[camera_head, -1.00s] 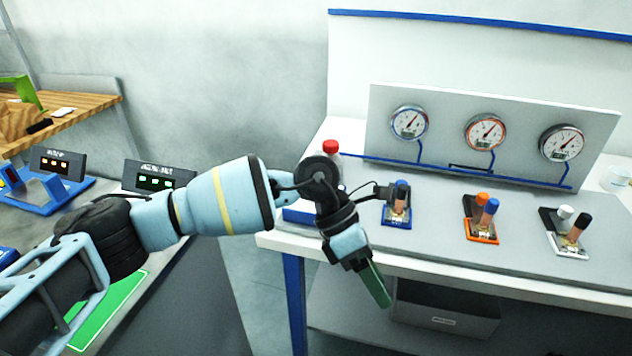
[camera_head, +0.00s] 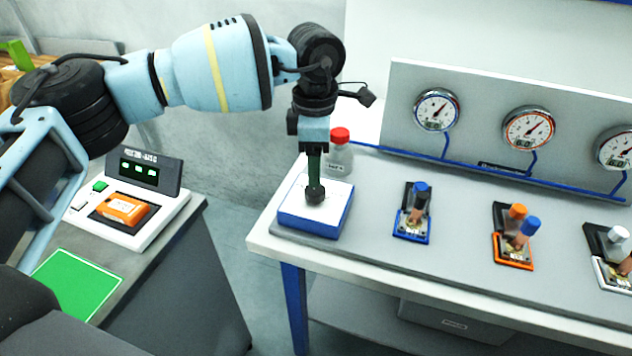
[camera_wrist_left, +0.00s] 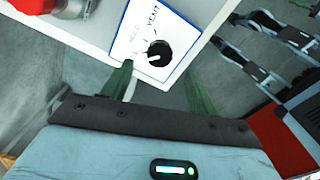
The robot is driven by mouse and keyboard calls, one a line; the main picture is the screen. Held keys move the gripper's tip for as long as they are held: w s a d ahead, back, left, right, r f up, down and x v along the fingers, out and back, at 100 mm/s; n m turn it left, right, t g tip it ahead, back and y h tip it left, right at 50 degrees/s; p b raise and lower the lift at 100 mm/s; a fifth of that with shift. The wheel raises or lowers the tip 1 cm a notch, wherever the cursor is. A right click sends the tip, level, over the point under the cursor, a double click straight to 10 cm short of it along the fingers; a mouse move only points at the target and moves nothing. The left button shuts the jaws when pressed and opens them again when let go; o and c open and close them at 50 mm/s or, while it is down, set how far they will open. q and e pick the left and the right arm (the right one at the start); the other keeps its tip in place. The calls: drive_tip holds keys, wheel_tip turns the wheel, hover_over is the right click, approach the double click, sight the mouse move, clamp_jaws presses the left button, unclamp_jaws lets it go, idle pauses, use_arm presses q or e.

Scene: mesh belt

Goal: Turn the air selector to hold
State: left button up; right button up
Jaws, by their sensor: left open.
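The air selector is a box with a blue base and white top (camera_head: 296,218) at the left front corner of the bench. Its round black knob (camera_head: 315,195) also shows in the left wrist view (camera_wrist_left: 159,52), with a white mark at its lower left. Printed labels on the face include VENT; another, fainter one looks like HOLD. My left gripper (camera_head: 314,172) points down at the knob, its fingers edge-on in the head view. In the left wrist view its two green fingers (camera_wrist_left: 159,74) are apart, with the knob beyond the gap between them. I cannot tell whether they touch it.
A red-capped jar (camera_head: 339,155) stands just behind the selector. Blue (camera_head: 412,222), orange (camera_head: 514,248) and white valve units stand to the right, below a gauge panel (camera_head: 474,100). A separate counter with an orange block (camera_head: 122,208) is at left.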

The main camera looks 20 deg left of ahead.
sight(315, 193)
use_arm(q)
wheel_tip(315, 193, down, 5)
drive_tip(key=shift+r, duration=0.1)
drive_tip(key=shift+f, duration=0.7)
use_arm(e)
drive_tip(key=shift+w+r, duration=0.5)
drive_tip(key=shift+w, duration=0.25)
use_arm(q)
drive_tip(key=c, duration=1)
use_arm(e)
drive_tip(key=shift+a, duration=0.1)
